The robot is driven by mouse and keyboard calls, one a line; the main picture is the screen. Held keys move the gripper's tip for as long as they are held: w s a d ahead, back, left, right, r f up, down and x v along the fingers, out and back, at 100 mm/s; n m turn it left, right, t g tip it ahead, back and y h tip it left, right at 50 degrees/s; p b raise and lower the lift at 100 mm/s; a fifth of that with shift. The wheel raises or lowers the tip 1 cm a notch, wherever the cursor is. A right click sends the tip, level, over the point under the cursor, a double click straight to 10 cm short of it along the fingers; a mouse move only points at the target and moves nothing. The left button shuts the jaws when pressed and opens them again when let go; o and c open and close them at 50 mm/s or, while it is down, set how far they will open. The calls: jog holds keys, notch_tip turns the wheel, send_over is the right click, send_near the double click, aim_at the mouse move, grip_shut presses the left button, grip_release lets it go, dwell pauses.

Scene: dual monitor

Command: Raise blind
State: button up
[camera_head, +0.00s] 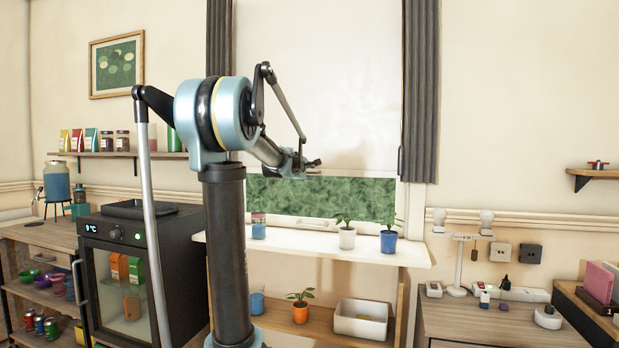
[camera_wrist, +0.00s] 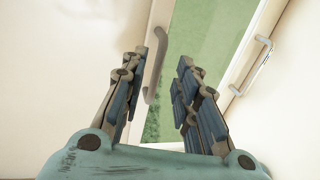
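The blind (camera_head: 335,80) is a pale sheet covering most of the window, with a strip of green showing below its lower edge. In the wrist view the blind (camera_wrist: 75,45) fills the left side. My gripper (camera_head: 314,163) is in front of the blind's lower edge in the head view. In the wrist view my gripper (camera_wrist: 173,52) has its fingers apart. Whether the left finger touches the handle cannot be told. The handle is not discernible in the head view.
A second handle (camera_wrist: 255,65) is on the window's bottom frame. Dark curtains (camera_head: 420,90) hang beside the window. Below is a white sill (camera_head: 300,238) with potted plants (camera_head: 388,241). A black fridge (camera_head: 125,270) stands left, and a cabinet (camera_head: 480,322) stands right.

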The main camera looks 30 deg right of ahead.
aim_at(311, 173)
jog(key=shift+x, duration=2.75)
grip_shut()
